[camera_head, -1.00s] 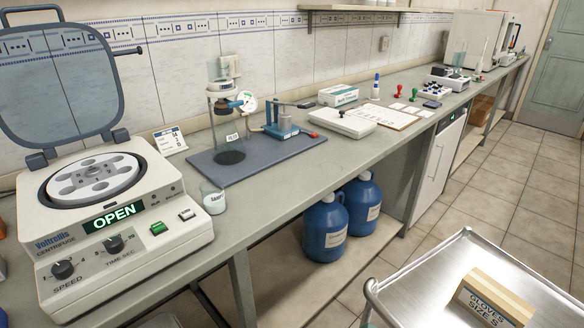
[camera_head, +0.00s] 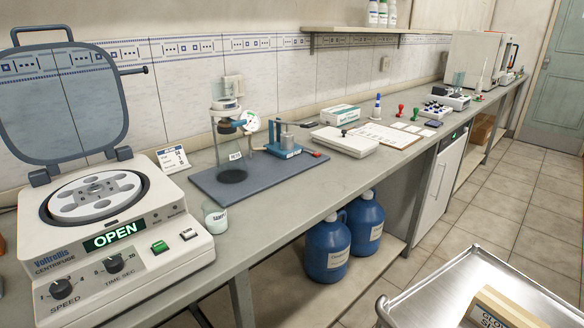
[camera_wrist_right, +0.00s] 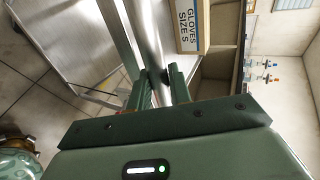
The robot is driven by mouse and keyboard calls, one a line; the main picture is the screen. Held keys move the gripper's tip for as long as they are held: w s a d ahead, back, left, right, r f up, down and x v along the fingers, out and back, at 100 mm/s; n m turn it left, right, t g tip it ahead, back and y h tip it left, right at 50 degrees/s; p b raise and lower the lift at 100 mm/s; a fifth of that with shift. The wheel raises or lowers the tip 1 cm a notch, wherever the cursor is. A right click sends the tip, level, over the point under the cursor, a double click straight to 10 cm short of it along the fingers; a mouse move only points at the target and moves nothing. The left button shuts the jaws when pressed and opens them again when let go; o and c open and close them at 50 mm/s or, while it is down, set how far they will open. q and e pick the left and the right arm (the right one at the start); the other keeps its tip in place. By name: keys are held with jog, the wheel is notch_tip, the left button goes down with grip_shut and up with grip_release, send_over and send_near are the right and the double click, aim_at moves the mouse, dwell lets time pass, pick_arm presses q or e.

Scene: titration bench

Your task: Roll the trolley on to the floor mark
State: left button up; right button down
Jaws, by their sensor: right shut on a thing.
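The trolley is a metal tray cart, and its tray (camera_head: 455,297) is at the bottom right of the head view, cut off by the frame edge. A glove box (camera_head: 503,306) sits on it. In the right wrist view my right gripper (camera_wrist_right: 158,82) is shut on the trolley's round metal handle bar (camera_wrist_right: 152,38), with the glove box (camera_wrist_right: 193,24) beyond it. My left gripper is in neither view. No floor mark is visible in these frames.
The bench (camera_head: 262,228) runs along the wall to the left of the trolley. Blue jugs (camera_head: 327,248) stand on its low shelf. Tiled floor (camera_head: 497,202) is clear beyond the trolley, towards a door (camera_head: 557,95).

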aim_at(506, 317)
jog(key=w+d, duration=0.1)
jog(key=d, duration=0.2)
jog(key=w+d+b, duration=0.1)
jog(key=w+d, duration=0.1)
jog(key=d, duration=0.1)
jog(key=w+d, duration=0.1)
jog(key=d, duration=0.2)
jog(key=shift+w+d+b, duration=0.25)
jog(key=shift+w+b, duration=0.1)
jog(key=shift+b, duration=0.05)
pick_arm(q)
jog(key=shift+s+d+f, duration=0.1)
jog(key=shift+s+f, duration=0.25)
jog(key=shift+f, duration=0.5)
pick_arm(e)
jog(key=shift+w+d+r, duration=0.1)
jog(key=shift+w+d, duration=0.2)
jog(key=shift+d, duration=0.2)
